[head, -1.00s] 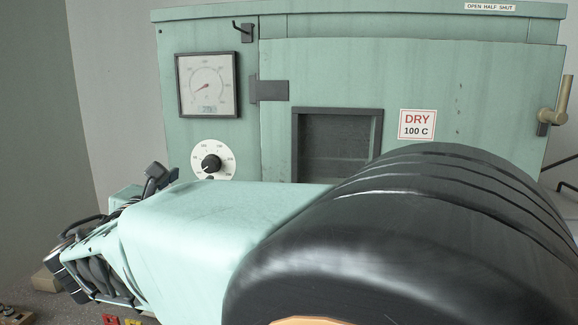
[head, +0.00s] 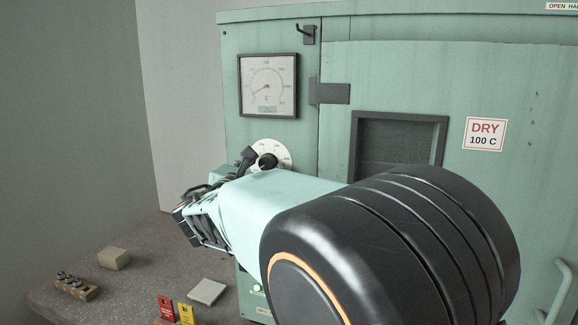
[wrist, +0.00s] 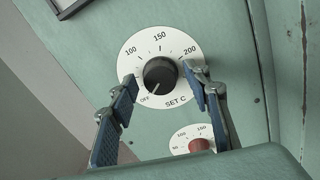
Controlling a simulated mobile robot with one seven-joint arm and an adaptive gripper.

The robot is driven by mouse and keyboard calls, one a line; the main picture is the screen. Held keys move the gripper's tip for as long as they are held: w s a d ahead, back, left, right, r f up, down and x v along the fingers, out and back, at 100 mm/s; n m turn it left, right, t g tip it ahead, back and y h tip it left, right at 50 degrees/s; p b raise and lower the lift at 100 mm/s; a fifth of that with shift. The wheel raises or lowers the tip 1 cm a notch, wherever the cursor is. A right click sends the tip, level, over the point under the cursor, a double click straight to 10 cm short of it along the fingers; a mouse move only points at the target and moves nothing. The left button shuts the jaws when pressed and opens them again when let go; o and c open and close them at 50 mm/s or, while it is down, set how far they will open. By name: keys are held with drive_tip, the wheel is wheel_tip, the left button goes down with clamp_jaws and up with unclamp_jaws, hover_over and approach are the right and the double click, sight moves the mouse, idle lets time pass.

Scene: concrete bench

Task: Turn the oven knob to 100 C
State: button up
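The green oven (head: 290,30) carries a black knob (wrist: 160,75) on a white dial (wrist: 128,65) marked OFF, 100, 150, 200 and SET C. In the wrist view the knob's white pointer line aims lower left, toward OFF. My gripper (wrist: 162,80) is open and empty, one blue-padded finger on each side of the knob and apart from it. In the head view the knob (head: 267,161) and dial are partly hidden by my arm, with a dark finger just left of the knob.
A second dial with a red knob (wrist: 199,145) sits below the first. A gauge (head: 268,86) is above, and a DRY 100 C sign (head: 484,134) is on the door. Blocks (head: 113,258) and red and yellow tags (head: 167,308) lie on the bench (head: 140,295).

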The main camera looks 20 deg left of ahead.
drive_tip(key=c, duration=1)
drive_tip(key=shift+o, duration=0.2)
drive_tip(key=shift+f+m+b, duration=0.15)
drive_tip(key=shift+m+b, duration=0.15)
drive_tip(key=shift+b, duration=0.45)
drive_tip(key=m+b, duration=1)
drive_tip(key=b, duration=0.1)
drive_tip(key=m+h+b, duration=0.1)
drive_tip(key=m+b, duration=0.8)
drive_tip(key=b, duration=0.2)
drive_tip(key=shift+f+m+t+b, duration=0.1)
drive_tip(key=shift+m+t+b, duration=0.2)
drive_tip(key=shift+m+b, duration=0.1)
